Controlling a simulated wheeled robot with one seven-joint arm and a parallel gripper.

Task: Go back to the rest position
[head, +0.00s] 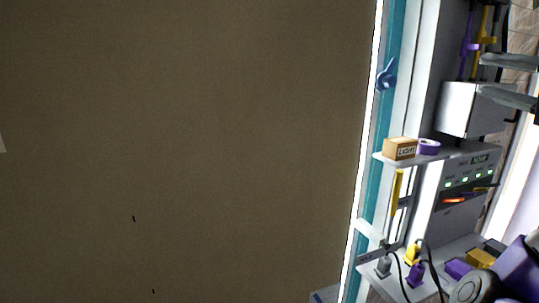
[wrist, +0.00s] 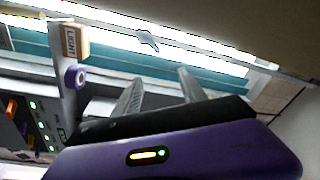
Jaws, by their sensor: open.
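My gripper (wrist: 163,71) shows in the wrist view with its two grey ribbed fingers apart and nothing between them. A large brown panel (head: 190,140) fills the left and middle of the head view. My gripper is to the right of the panel, clear of it.
A blue wing-shaped knob (head: 386,75) is on the teal strip (head: 397,40) beside the panel. A shelf holds a LIGHT box (head: 400,149) and a purple ring (head: 428,147). A unit with green lights (head: 465,183), plugs (head: 414,272) and cables crowd the lower right.

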